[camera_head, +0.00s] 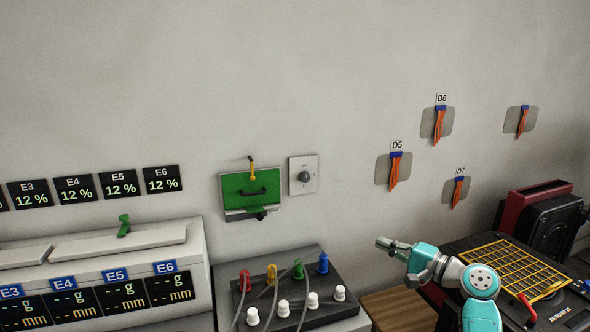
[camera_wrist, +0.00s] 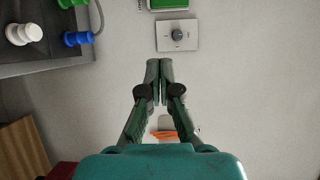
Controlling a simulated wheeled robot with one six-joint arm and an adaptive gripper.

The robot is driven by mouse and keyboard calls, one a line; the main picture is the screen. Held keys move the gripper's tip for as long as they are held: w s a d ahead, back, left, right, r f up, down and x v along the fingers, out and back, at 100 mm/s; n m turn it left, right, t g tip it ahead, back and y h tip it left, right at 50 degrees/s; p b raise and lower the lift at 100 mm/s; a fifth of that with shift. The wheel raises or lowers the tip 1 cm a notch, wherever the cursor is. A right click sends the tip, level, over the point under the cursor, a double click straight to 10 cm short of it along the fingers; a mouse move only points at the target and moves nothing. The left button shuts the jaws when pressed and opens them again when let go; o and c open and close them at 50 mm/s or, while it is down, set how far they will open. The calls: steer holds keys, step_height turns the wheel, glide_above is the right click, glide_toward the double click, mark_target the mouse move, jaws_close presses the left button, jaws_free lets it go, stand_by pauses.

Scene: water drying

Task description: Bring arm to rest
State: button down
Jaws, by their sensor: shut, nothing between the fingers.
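My gripper (camera_head: 385,244) is at the lower right of the head view, on my teal arm, pointing left. In the wrist view my gripper (camera_wrist: 159,66) has its two fingers together, shut and empty. It is in the air, apart from the wall and the dark plug box (camera_head: 270,291) to its left. Most of my arm is below the lower edge of the head view.
A yellow grid (camera_head: 515,268) over a dark tray lies right of my arm. A wooden surface (camera_head: 398,308) is below the gripper. A wall dial plate (camera_head: 304,174), a green panel (camera_head: 250,190) and orange cable bundles (camera_head: 394,171) are on the wall. Labelled displays stand left.

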steer(key=s+a+f+m+t+h, duration=0.1)
steer(key=s+f+h, duration=0.1)
steer(key=f, duration=0.5)
steer(key=s+a+f+h, duration=0.1)
steer(key=s+f, duration=0.2)
steer(key=f, duration=0.3)
steer(key=s+a+f+h, duration=0.2)
steer(key=s+f+h, duration=0.5)
steer(key=s+f, duration=1.45)
steer(key=s+r+n+h, duration=0.3)
steer(key=s+n, duration=0.1)
steer(key=s, duration=1.8)
steer(key=s+r+n+t, duration=0.1)
steer(key=s+r+n, duration=0.5)
steer(key=s+r, duration=0.6)
steer(key=shift+s+a, duration=0.45)
steer(key=shift+s, duration=0.8)
steer(key=shift+r, duration=0.1)
